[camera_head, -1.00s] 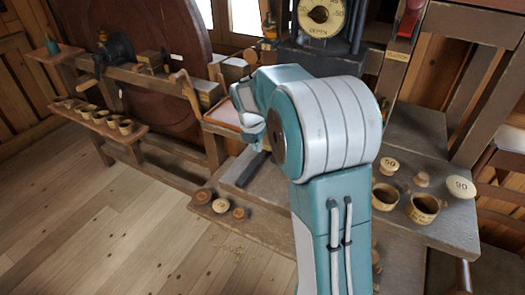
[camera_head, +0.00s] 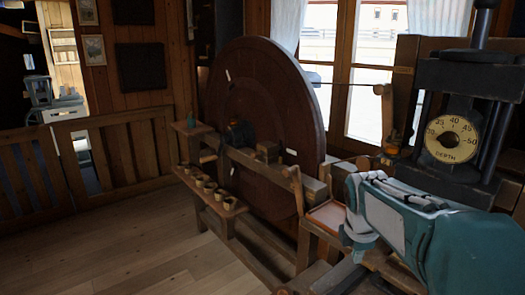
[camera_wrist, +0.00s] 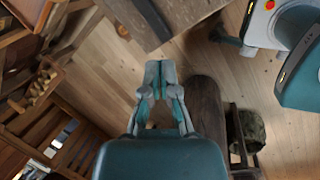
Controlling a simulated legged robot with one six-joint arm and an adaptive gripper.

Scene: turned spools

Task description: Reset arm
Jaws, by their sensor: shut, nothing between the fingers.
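My gripper (camera_wrist: 160,80) shows in the wrist view with its grey and teal fingers together and nothing between them. It hangs over a plank floor (camera_wrist: 205,55), and I see no object at its fingertips. In the head view my teal and white arm is at the lower right, in front of the press with the round depth dial (camera_head: 451,138). Whether the fingertips show there I cannot tell.
A large dark wheel (camera_head: 265,95) stands left of the press. A low shelf (camera_head: 213,203) with several small cups stands before it. The floor at lower left is clear. In the wrist view, a dark wooden piece (camera_wrist: 207,105) lies right of my gripper.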

